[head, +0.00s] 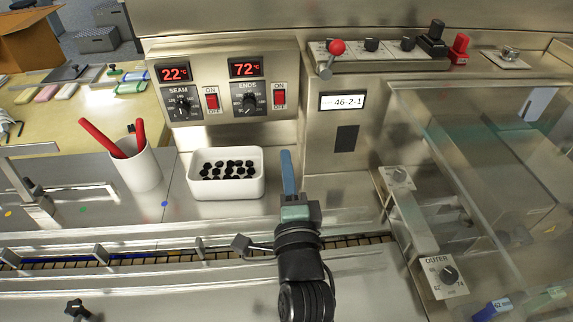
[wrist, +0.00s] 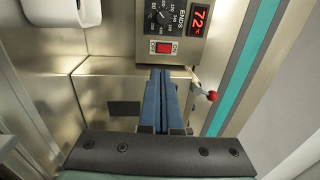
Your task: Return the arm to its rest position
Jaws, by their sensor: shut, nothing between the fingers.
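My gripper (head: 288,172) is in front of the steel machine, right of the white tray, in the head view. Its blue fingers lie together, shut and with nothing between them. My arm rises from the bottom middle of the picture. In the wrist view the shut blue fingers (wrist: 160,95) point toward the ENDS panel (wrist: 175,30) with its red switch. I cannot tell the exact gap between the fingertips and the panel; no contact shows.
A white tray (head: 226,195) of black pieces and a white cup (head: 136,168) with red-handled tools stand left. A conveyor with metal lugs runs below. The red-knobbed lever (head: 334,50) is at the top; a clear guard (head: 480,170) stands right.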

